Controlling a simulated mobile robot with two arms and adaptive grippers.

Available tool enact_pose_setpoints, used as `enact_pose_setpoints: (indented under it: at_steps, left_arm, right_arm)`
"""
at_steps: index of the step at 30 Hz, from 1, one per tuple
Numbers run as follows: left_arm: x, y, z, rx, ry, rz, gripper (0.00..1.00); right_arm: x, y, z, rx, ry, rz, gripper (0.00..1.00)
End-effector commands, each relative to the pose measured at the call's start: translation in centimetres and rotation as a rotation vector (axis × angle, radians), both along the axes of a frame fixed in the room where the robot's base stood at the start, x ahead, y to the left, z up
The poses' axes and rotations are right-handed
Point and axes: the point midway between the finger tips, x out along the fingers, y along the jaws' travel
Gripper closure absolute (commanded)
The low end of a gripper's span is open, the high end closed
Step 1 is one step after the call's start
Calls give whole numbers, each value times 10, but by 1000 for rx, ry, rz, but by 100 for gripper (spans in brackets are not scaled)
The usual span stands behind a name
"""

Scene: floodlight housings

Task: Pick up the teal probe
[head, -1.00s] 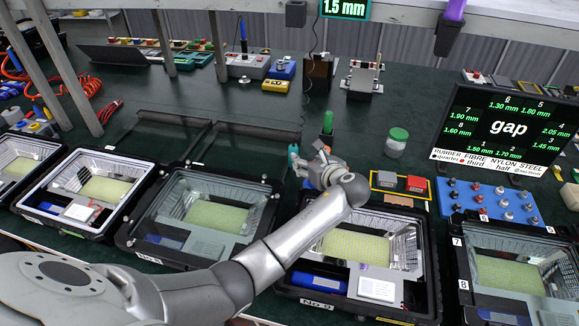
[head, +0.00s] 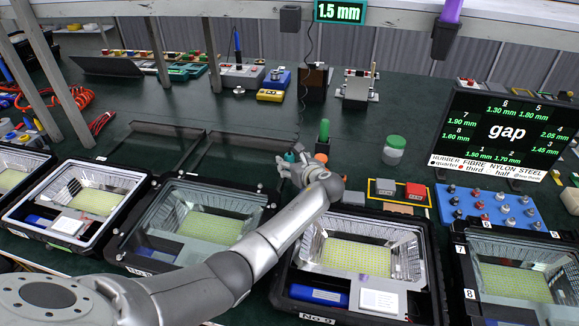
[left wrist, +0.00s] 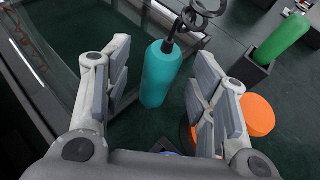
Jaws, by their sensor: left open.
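The teal probe (left wrist: 160,72) is a rounded teal cylinder with a black coiled cord at its top. In the left wrist view it stands between the two spread fingers of my left gripper (left wrist: 163,58), with visible gaps on both sides. In the head view only a small teal part (head: 290,157) shows beside my left gripper (head: 287,167), which hides the rest. The left gripper is open and empty. My right gripper is not in view.
A green handle (left wrist: 283,40) stands in a black holder right of the probe. An orange cylinder (left wrist: 258,115) is just outside the right finger. Floodlight housings (head: 360,250) line the front edge. A green-lidded jar (head: 394,148) stands farther right.

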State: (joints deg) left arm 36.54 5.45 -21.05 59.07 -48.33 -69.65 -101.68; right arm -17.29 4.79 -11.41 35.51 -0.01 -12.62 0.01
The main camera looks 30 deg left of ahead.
Motion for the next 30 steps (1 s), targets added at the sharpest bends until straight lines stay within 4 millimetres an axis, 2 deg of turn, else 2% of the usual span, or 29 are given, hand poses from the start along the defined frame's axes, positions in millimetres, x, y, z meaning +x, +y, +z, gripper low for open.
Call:
enact_pose_setpoints:
  at_steps: [6,14,27,30]
  left_arm:
    - [12,15,-8,0,0,1,47]
    - [13,16,-9,0,0,-1,47]
    - [13,16,-8,0,0,-1,100]
    - [13,16,-8,0,0,-1,100]
  right_arm:
    - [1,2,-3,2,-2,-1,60]
    - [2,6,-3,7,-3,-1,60]
    - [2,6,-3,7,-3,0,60]
    - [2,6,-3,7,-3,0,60]
